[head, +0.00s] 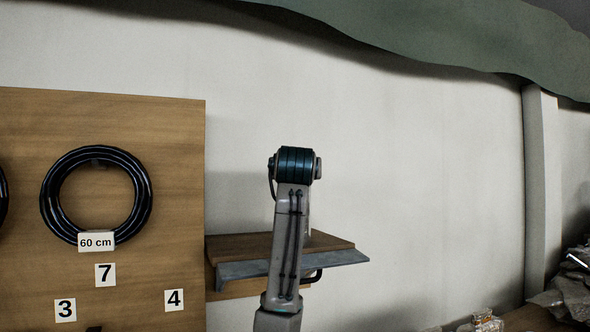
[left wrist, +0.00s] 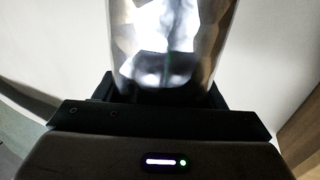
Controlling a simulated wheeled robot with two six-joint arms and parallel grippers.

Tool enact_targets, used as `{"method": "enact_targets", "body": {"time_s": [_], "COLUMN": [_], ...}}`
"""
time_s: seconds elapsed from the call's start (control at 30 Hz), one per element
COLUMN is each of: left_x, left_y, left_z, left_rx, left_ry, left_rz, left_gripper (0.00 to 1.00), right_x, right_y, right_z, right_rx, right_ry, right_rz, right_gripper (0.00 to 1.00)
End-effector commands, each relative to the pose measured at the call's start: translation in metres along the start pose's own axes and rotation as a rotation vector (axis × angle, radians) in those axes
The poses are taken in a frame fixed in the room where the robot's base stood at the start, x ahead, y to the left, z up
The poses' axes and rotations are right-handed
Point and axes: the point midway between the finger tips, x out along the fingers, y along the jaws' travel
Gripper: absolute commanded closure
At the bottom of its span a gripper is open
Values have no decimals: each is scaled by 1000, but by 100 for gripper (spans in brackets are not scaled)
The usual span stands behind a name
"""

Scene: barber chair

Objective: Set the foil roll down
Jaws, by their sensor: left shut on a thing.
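The foil roll (left wrist: 165,40) fills the upper middle of the left wrist view, shiny and silvery with blurred reflections. Its top runs out of the picture. My left gripper (left wrist: 160,92) is shut on it, with the dark jaws on either side of its lower part. No surface shows under the roll in that view. In the head view neither the roll nor any gripper fingers can be made out; an arm of mine stands upright in the middle. My right gripper is not in view.
A wooden shelf (head: 235,246) with a grey metal front edge (head: 335,259) is on the wall, partly behind my arm. Its visible top looks bare. A wooden board (head: 180,200) with a black hose coil (head: 48,196) is at left. Clear crumpled wrapping (head: 572,292) is at lower right.

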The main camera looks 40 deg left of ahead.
Motion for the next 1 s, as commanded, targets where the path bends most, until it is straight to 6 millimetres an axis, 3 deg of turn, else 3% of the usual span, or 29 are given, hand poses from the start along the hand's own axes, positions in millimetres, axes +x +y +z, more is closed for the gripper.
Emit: {"method": "enact_targets", "body": {"time_s": [0.07, 0.1, 0.2, 0.57, 0.73, 1.0], "left_x": [0, 0, 0, 0, -24, -83], "left_y": [0, 0, 0, 0, 1, 1], "left_z": [2, 3, 2, -2, 4, 5], "left_rx": [-1, 0, 0, 0, -3, -3], "left_ry": [2, 0, 0, 0, 4, 5], "left_rz": [0, 0, 0, 0, 2, 4], "left_gripper": [100, 34, 15, 15, 15, 15], "right_x": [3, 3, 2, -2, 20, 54], "right_y": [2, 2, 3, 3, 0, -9], "right_z": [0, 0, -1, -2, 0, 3], "right_rx": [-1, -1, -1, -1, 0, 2], "right_ry": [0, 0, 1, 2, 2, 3], "right_rz": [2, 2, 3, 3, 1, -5], "right_gripper": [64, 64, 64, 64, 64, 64]}}
